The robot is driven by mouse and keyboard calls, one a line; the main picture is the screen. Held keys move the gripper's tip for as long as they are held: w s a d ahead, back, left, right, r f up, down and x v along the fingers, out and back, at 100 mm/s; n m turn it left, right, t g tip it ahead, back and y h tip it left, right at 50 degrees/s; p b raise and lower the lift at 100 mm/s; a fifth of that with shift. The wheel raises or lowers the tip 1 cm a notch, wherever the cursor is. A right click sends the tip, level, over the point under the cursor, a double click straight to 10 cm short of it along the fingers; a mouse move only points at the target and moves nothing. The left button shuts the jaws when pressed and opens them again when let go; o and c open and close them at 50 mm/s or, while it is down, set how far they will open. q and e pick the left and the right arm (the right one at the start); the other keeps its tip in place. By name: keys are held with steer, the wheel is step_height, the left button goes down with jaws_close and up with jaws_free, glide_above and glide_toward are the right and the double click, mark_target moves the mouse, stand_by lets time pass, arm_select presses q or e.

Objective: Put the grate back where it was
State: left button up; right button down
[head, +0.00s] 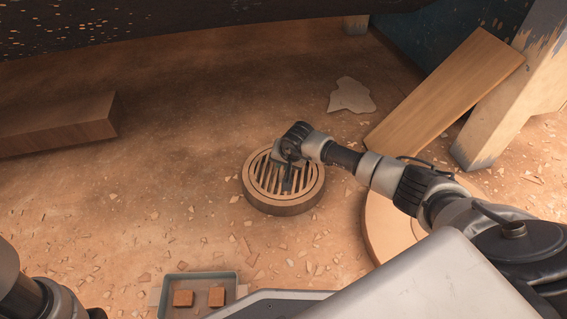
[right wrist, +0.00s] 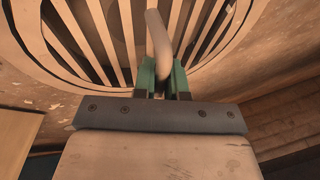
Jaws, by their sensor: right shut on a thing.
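The grate (head: 262,181) is a round, tan piece with parallel slats inside a thick rim. In the head view it is near the middle of the floor, and I cannot tell whether it rests on the floor or is slightly raised. My right gripper (head: 287,184) is over its middle. In the right wrist view the grate's slats (right wrist: 88,38) fill the top. There the green pads of my right gripper (right wrist: 163,78) are shut on its curved, pale handle (right wrist: 157,35). What lies under the grate is hidden. My left gripper is out of view.
A round tan disc (head: 377,225) lies right of the grate, partly behind my right arm. A plank (head: 445,90) leans by a pale post (head: 520,85). A tray (head: 236,285) with two orange blocks is in front. A beam (head: 60,122) lies left. Chips litter the floor.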

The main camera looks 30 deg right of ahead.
steer(key=c, duration=1.6)
jaws_free()
steer(key=shift+f, duration=0.15)
steer(key=o, duration=0.4)
steer(key=shift+o, duration=0.2)
steer(key=shift+r, duration=0.25)
steer(key=p+v, duration=0.8)
steer(key=v, duration=0.4)
steer(key=shift+p, duration=0.3)
